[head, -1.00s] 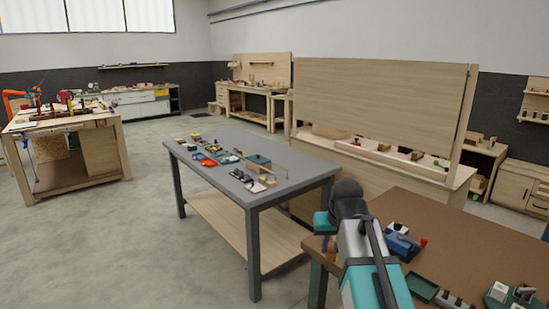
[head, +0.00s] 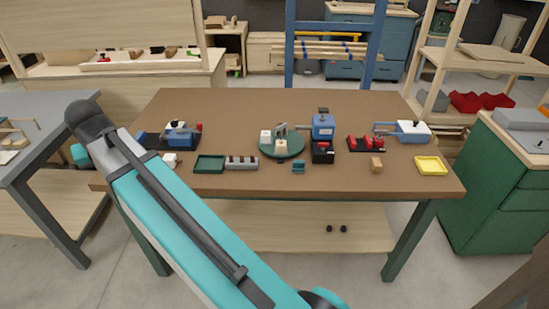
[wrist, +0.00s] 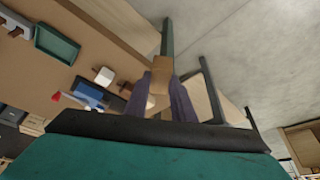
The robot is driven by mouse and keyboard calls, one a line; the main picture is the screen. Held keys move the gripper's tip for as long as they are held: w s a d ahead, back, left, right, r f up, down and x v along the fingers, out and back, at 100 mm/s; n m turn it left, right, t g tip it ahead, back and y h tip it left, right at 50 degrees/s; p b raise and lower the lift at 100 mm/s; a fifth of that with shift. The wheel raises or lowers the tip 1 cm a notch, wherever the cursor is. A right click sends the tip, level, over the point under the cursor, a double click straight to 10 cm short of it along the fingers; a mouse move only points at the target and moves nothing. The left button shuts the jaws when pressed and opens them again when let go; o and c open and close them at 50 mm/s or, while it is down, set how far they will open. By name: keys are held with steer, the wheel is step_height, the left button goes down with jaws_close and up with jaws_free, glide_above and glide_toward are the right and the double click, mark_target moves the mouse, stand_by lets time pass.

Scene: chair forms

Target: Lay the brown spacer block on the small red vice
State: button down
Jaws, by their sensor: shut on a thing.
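My gripper (wrist: 160,105) shows in the wrist view with its two purple-grey fingers shut on the brown spacer block (wrist: 159,84). The block is held in the air near the brown table's edge, clear of the things on the table. In the head view my gripper and the held block are hidden behind my arm. The small red vice (head: 366,143), red on a dark base, stands on the right half of the brown table (head: 300,108) in the head view. It does not show in the wrist view.
A blue vice (head: 180,135) stands at the left, with a green tray (head: 209,164) near it. A green turntable (head: 282,146) and a larger blue vice (head: 323,126) lie left of the red vice. A wooden block (head: 376,165) sits in front of it, a yellow tray (head: 431,166) to the right.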

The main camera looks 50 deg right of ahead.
steer(key=shift+s+d+f+m+h, duration=0.25)
steer(key=shift+s+d+m, duration=0.2)
steer(key=shift+m, duration=0.55)
steer(key=s+d+f+m+g+h, duration=0.15)
steer(key=s+d+m, duration=0.35)
steer(key=d, duration=0.5)
steer(key=s+d+f+m+g, duration=0.2)
steer(key=s+d+m, duration=0.35)
steer(key=d, duration=0.45)
steer(key=s+d+f+m+g+h, duration=0.15)
steer(key=s+d+m, duration=0.35)
steer(key=d, duration=0.5)
steer(key=s+d+f+m+g, duration=0.1)
steer(key=s+d+m, duration=0.1)
steer(key=s+d, duration=0.4)
steer(key=s+d+f+m+g+y, duration=0.1)
steer(key=s+d+m, duration=0.2)
steer(key=s+d, duration=0.4)
steer(key=s+d+f+m+g+y, duration=0.1)
steer(key=s+d, duration=0.6)
steer(key=s, duration=1.2)
steer(key=shift+s+d+m, duration=0.25)
steer(key=shift+m, duration=0.6)
steer(key=shift+w+d+p, duration=0.1)
steer(key=shift+d+p, duration=0.05)
steer(key=shift+p, duration=0.35)
